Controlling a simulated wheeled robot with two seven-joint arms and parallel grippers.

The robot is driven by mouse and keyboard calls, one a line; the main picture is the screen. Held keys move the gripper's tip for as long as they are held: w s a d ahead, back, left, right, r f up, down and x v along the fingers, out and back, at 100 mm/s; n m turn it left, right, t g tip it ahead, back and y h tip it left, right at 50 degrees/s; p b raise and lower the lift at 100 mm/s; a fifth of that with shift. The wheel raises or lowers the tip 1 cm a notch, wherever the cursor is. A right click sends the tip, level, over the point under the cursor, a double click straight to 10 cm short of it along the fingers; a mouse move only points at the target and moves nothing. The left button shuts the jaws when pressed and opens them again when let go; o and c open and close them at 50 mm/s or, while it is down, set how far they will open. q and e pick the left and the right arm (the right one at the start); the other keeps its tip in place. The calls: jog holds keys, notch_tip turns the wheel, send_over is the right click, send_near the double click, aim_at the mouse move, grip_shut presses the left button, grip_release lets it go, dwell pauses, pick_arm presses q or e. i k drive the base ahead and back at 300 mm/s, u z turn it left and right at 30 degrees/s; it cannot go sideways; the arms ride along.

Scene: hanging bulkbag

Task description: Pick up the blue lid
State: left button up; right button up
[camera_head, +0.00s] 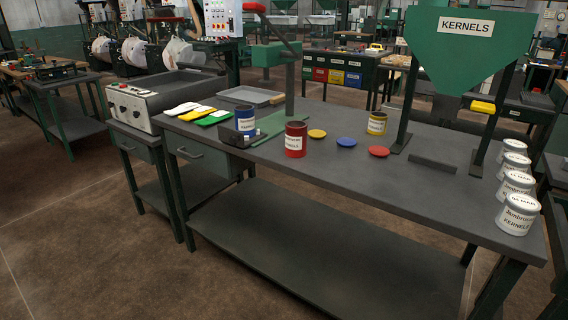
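The blue lid (346,142) is a small flat disc lying on the dark grey workbench (330,170). A yellow lid (317,134) lies to its left and a red lid (379,152) to its right, both apart from it. The blue lid is fully visible and nothing covers it. Neither of my grippers shows in the head view.
A red can (296,140) stands left of the lids, a yellow can (377,123) behind them. A green KERNELS hopper (462,50) rises at the right. Several white cans (518,214) line the right edge.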

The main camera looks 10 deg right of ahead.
aim_at(347, 142)
jog(key=u, duration=0.65)
jog(key=i, duration=1.15)
jog(key=z, duration=0.9)
